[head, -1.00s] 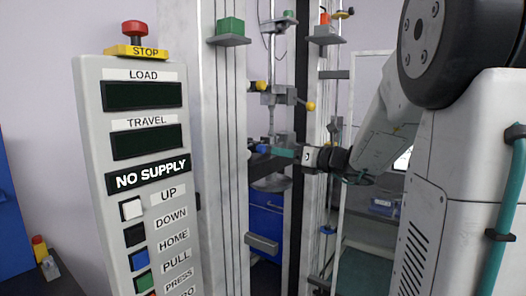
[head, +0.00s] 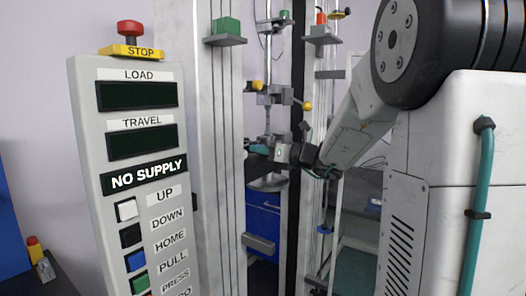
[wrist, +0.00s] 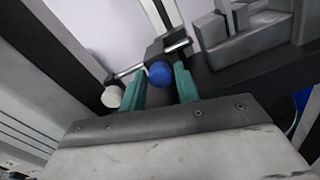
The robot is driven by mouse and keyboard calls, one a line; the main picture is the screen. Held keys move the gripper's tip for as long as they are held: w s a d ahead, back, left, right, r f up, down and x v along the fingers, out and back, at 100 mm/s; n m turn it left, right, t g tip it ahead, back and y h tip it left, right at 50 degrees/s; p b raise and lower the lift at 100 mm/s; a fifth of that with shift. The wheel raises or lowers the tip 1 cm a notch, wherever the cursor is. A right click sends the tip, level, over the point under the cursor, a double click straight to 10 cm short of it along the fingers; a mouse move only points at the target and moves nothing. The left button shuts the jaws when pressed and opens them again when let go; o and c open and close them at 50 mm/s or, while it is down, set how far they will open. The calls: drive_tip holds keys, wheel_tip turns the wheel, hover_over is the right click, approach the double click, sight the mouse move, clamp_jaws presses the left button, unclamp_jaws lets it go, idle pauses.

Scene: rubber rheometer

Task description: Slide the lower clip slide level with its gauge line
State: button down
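The lower clip slide seems to be the dark block (wrist: 168,46) with a rod in the wrist view. A blue knob (wrist: 160,73) is on its near side, and a white knob (wrist: 112,97) is on the rod's left end. My gripper (wrist: 162,80) has two teal fingers, one on each side of the blue knob. They look open, with narrow gaps beside the knob. In the head view my gripper (head: 260,149) reaches left to the frame between the columns, and the blue knob is hidden there. I cannot make out the gauge line.
A control panel (head: 130,180) reading NO SUPPLY stands at left, with a STOP button (head: 131,35) on top. A pale column (head: 217,130) stands beside my gripper. Yellow-knobbed clamps (head: 280,97) are above it, and a round grey plate (head: 268,183) is below.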

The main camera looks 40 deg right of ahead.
wheel_tip(320, 180, up, 5)
drive_tip(key=shift+r, duration=0.1)
idle(0.3)
drive_tip(key=c, duration=1.2)
unclamp_jaws()
drive_tip(key=shift+d, duration=0.1)
drive_tip(key=v, duration=0.7)
drive_tip(key=shift+s, duration=0.3)
